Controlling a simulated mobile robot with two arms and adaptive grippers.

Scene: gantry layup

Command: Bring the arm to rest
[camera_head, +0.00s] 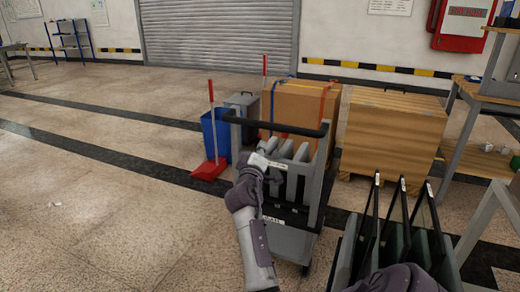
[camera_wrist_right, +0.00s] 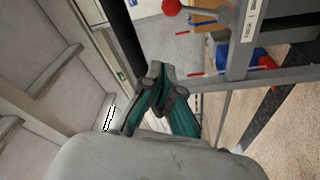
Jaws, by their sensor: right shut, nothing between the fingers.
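My right gripper (camera_head: 276,184) is small and partly hidden in the head view, at the grey slotted cart (camera_head: 318,180), close to its upright panels. In the right wrist view its teal and dark fingers (camera_wrist_right: 159,74) meet at the tips, with nothing between them. Grey walls and posts surround the fingers there; I cannot tell whether they touch. My left gripper is not in view.
A rack with black-edged panels (camera_head: 398,215) stands at the right front. A large box (camera_head: 300,104), a pallet of brown material (camera_head: 392,130), a blue bin (camera_head: 216,136) and a red dustpan (camera_head: 209,170) are behind the cart.

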